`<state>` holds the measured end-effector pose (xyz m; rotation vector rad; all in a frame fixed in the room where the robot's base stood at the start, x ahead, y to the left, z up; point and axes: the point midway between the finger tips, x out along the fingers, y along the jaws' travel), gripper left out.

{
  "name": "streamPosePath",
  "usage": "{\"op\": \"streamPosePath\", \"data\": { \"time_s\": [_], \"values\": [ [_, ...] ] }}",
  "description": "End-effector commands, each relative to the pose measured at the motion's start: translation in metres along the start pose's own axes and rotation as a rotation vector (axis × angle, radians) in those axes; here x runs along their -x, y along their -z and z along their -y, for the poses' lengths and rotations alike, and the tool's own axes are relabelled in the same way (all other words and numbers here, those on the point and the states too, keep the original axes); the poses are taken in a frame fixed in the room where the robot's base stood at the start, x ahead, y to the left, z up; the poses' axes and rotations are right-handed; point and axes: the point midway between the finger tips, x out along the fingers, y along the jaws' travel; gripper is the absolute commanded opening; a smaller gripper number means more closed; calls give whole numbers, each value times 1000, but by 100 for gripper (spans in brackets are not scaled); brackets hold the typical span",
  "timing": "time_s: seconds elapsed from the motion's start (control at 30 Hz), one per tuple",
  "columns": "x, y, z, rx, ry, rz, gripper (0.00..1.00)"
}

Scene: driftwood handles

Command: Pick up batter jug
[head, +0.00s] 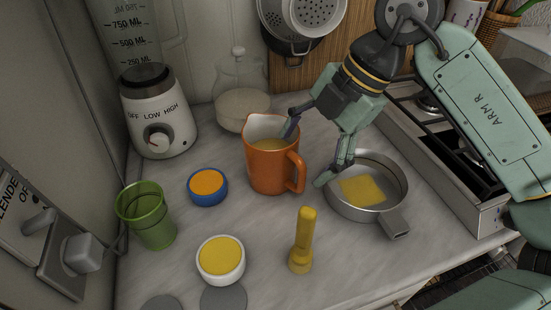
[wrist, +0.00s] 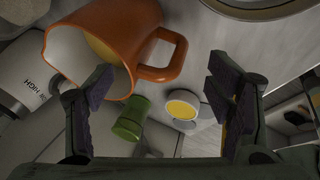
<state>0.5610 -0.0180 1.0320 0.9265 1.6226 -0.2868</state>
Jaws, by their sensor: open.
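The batter jug (head: 272,170) is orange, with a pale inside, a spout and a handle on its right. It stands upright on the counter and holds pale yellow batter (head: 268,145). My gripper (head: 308,153) is open and empty at the jug's upper right. One finger overlaps the jug's rim in the head view; the other is to the right of the handle, above the pan's edge. In the wrist view the jug (wrist: 140,15) fills the upper left, with its handle between my spread fingers (wrist: 158,85). I cannot tell whether a finger touches the jug.
A metal pan (head: 395,188) with a yellow square sits close right of the jug. A yellow upright tool (head: 304,240), white bowl (head: 221,275), blue bowl (head: 207,197) and green cup (head: 154,230) stand in front and left. A blender (head: 155,115) and glass jar (head: 240,85) stand behind.

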Motion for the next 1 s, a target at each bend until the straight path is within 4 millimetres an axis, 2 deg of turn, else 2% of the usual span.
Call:
{"op": "streamPosePath", "data": {
  "time_s": [0.3,0.57,1.0],
  "values": [
    [-40,2,-1,1,0,-2,74],
    [-44,2,-1,-1,-1,-1,74],
    [-43,1,-1,-1,-1,0,45]
  ]
}}
